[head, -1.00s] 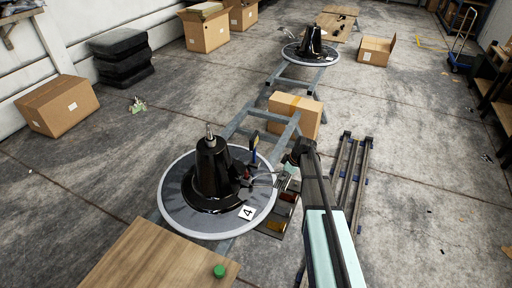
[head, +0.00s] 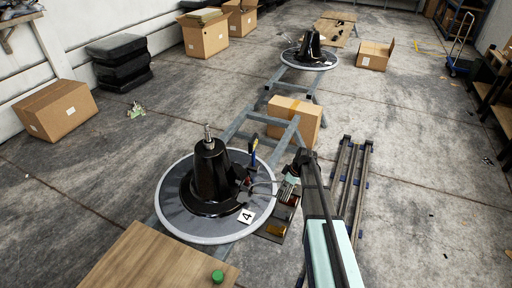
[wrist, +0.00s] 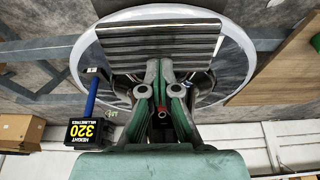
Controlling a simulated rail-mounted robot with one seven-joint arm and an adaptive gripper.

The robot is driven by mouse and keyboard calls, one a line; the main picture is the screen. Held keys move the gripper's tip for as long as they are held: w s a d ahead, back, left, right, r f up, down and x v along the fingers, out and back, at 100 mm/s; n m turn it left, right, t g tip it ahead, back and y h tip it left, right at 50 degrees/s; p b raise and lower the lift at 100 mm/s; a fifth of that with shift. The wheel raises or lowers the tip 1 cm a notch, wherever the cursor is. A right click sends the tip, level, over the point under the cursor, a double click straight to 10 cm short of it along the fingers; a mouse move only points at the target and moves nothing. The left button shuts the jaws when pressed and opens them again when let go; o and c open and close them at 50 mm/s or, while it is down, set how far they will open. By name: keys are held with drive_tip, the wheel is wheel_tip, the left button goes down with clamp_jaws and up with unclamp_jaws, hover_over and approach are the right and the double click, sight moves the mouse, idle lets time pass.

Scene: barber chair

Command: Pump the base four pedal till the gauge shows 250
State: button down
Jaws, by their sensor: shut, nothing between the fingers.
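Base four (head: 212,175) is a black cone on a round grey disc, with a white "4" label (head: 246,216). Its pedal has a ribbed metal pad (wrist: 165,38), large at the top of the wrist view. My gripper (wrist: 160,68) is shut and empty, its fingertips at the pad's lower edge in that view; I cannot tell whether they touch. In the head view my gripper (head: 281,190) is at the disc's right edge, by a thin chrome rod.
A wooden board (head: 150,262) with a green knob (head: 217,276) is in front. Dark rails (head: 352,180) lie to the right. Another base (head: 309,57) stands farther back. Open floor is at right.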

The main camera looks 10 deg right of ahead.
wheel_tip(320, 180, down, 8)
drive_tip(key=d+b, duration=0.1)
drive_tip(key=b, duration=0.3)
drive_tip(key=shift+s+b, duration=0.35)
drive_tip(key=shift+s, duration=0.05)
drive_tip(key=shift+d+f, duration=0.1)
drive_tip(key=shift+f, duration=0.2)
drive_tip(key=x, duration=0.1)
drive_tip(key=b+x, duration=0.2)
drive_tip(key=shift+s+d+f, duration=0.15)
drive_tip(key=shift+d+f, duration=0.05)
drive_tip(key=shift+d, duration=0.05)
idle(0.7)
drive_tip(key=shift+a, duration=0.1)
idle(1.3)
idle(0.5)
drive_tip(key=r+p, duration=0.2)
drive_tip(key=r, duration=0.3)
drive_tip(key=a+r+p, duration=0.1)
drive_tip(key=r+p, duration=0.1)
drive_tip(key=r, duration=0.4)
drive_tip(key=w+r+p, duration=0.1)
drive_tip(key=r+p, duration=0.2)
drive_tip(key=r, duration=0.3)
drive_tip(key=shift+w+a, duration=0.1)
drive_tip(key=shift+a, duration=0.2)
